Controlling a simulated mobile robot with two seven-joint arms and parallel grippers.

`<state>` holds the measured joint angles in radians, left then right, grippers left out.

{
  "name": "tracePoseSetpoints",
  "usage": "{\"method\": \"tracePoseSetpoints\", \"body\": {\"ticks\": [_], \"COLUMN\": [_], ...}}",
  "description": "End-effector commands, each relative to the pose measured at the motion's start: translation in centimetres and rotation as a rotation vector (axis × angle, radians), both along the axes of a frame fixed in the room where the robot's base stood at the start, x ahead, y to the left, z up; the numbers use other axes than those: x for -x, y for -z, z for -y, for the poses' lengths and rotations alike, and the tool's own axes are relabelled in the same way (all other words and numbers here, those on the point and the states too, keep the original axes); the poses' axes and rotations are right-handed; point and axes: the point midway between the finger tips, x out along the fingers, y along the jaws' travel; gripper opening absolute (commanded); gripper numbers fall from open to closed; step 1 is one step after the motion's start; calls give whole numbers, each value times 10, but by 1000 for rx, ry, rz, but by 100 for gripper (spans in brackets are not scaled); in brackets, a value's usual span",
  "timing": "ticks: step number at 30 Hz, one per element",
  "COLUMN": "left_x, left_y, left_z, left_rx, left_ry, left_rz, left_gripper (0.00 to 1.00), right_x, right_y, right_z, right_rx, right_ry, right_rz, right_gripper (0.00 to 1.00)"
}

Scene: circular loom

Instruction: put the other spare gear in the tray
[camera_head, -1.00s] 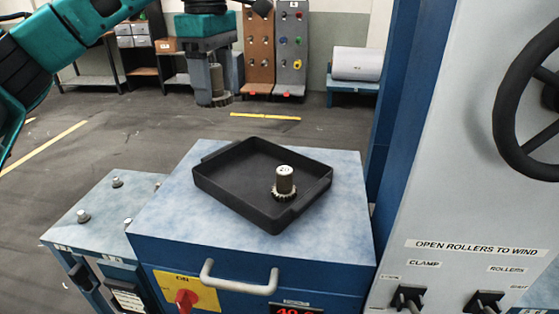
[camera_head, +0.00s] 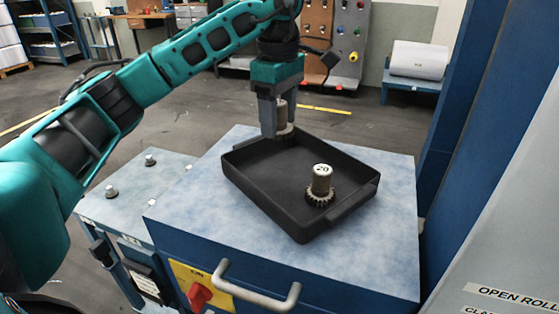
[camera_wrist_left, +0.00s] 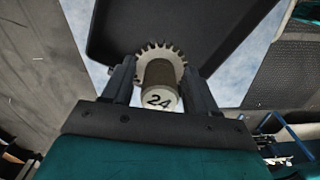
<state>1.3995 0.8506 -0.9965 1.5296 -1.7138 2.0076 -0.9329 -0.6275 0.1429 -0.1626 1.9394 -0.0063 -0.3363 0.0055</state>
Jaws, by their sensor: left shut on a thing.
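My left gripper (camera_head: 276,122) is shut on a spare gear with a cylindrical hub (camera_head: 283,116). In the left wrist view, this gear (camera_wrist_left: 160,76) shows a toothed rim and the number 24, between the two fingers (camera_wrist_left: 158,88). The gripper holds it upright over the far left part of the black tray (camera_head: 262,195). I cannot tell its exact height above the tray. The other gear (camera_head: 320,186), marked 20, stands upright in the tray's near right part. In the left wrist view the tray (camera_wrist_left: 205,25) lies beyond the held gear. My right gripper is not in view.
The tray rests on a blue cabinet top (camera_head: 385,165) with a handle (camera_head: 255,288) and red knob (camera_head: 198,295) in front. A lower cabinet with two small pegs (camera_head: 111,192) stands left. A blue and grey machine (camera_head: 500,200) rises at right.

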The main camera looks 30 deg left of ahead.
Motion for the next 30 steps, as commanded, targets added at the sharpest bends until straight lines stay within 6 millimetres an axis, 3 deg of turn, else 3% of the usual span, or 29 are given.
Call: {"method": "tracePoseSetpoints", "body": {"ticks": [3,11,18,29,30], "left_x": [0,0,0,0,0], "left_y": [24,43,76,82,83], "left_z": [0,0,0,0,0], "left_rx": [0,-1,-1,0,-1], "left_ry": [1,1,1,1,1], "left_rz": [-1,1,0,3,1], "left_gripper": [8,8,8,8,59], "right_x": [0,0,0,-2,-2], "right_y": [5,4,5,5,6], "right_z": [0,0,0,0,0], "right_rx": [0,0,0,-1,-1], "right_ry": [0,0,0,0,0], "right_rz": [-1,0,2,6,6], "right_gripper": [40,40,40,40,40]}}
